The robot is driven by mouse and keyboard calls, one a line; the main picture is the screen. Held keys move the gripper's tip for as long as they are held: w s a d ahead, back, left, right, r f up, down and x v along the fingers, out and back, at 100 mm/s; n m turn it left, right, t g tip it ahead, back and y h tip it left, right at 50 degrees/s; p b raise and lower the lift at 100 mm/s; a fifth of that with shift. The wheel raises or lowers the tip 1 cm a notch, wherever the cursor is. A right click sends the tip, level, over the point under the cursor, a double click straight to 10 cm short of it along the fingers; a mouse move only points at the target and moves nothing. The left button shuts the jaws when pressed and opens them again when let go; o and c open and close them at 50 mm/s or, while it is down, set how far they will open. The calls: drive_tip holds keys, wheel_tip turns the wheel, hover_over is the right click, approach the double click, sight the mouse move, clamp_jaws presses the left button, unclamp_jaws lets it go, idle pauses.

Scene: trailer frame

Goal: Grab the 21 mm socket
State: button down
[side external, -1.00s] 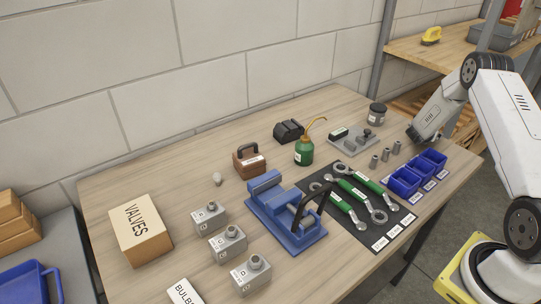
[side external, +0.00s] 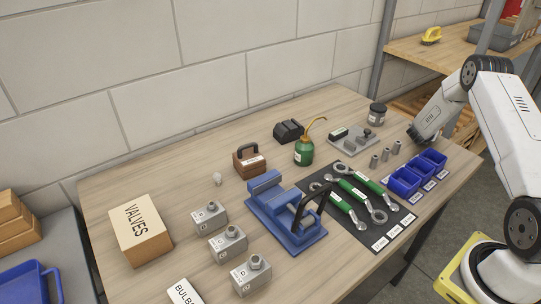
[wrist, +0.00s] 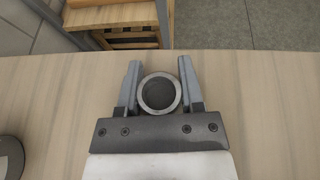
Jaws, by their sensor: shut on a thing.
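In the wrist view a round grey metal socket (wrist: 160,94) stands between the two fingers of my gripper (wrist: 159,68), its open end facing the camera. The fingers are shut on it, one on each side. No size marking on it is readable. In the side view my gripper (side external: 420,138) is low over the right end of the table, and the held socket is hidden there. Three other grey sockets stand in a row to its left: a near one (side external: 374,161), a middle one (side external: 385,155) and a far one (side external: 396,148).
Blue labelled bins (side external: 404,181) stand in front of the sockets. A grey plate (side external: 345,147) with small parts and a dark jar (side external: 377,114) lie behind. Wrenches on a black mat (side external: 330,214), a blue vise (side external: 285,236) and a green oil can (side external: 304,152) are further left.

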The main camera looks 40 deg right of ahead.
drive_tip(key=shift+r, duration=0.2)
drive_tip(key=shift+r, duration=0.8)
drive_tip(key=s+a+r, duration=0.9)
drive_tip(key=a+r, duration=0.1)
drive_tip(key=r, duration=0.1)
drive_tip(key=shift+s, duration=0.3)
drive_tip(key=shift+r, duration=0.15)
idle(0.5)
